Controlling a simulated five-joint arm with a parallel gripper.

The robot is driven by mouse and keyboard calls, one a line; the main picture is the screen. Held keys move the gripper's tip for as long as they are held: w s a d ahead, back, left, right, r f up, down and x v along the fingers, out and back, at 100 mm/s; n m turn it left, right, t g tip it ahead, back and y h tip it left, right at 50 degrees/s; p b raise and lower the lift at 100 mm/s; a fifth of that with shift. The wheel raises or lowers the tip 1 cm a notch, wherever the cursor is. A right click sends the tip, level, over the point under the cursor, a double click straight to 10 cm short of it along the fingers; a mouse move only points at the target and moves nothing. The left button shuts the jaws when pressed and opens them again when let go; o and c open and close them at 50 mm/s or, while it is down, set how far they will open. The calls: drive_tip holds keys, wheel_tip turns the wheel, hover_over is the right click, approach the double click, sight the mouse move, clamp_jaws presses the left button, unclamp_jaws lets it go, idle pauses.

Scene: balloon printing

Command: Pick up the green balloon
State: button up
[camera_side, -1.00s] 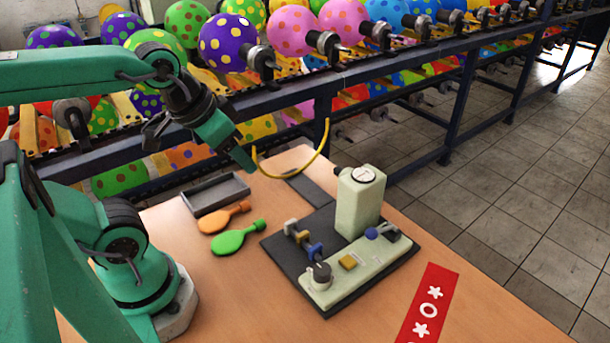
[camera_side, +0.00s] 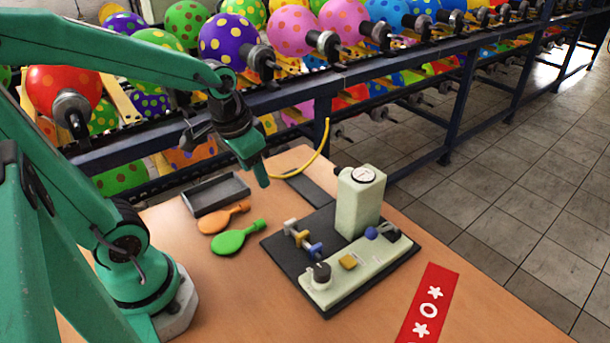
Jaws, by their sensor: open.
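The green balloon (camera_side: 230,241) lies flat and uninflated on the wooden table, its neck pointing to the upper right. An orange balloon (camera_side: 222,217) lies just behind it. My gripper (camera_side: 262,178) hangs in the air behind and above the green balloon, fingers pointing down. It is open and empty, apart from both balloons. The gap between its fingers is hard to see from this side.
A grey tray (camera_side: 214,194) stands behind the balloons. A pale green machine (camera_side: 360,201) on a dark base is to the right, with a yellow hose (camera_side: 312,160) behind it. A red banner (camera_side: 428,305) lies at front right. A rack (camera_side: 330,85) of inflated balloons is behind.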

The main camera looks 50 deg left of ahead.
sight(258, 222)
drive_tip(key=a+f+g, duration=0.1)
drive_tip(key=f, duration=0.2)
drive_tip(key=w+a+f+g, duration=0.1)
drive_tip(key=f, duration=0.2)
drive_tip(key=a+f+g, duration=0.1)
drive_tip(key=f, duration=0.3)
drive_tip(key=shift+w+a, duration=0.25)
drive_tip(key=shift+w, duration=0.05)
drive_tip(key=shift+f, duration=1.25)
drive_tip(key=shift+s+d+f, duration=0.1)
drive_tip(key=shift+d+f, duration=0.05)
drive_tip(key=shift+f, duration=2.45)
drive_tip(key=c, duration=0.9)
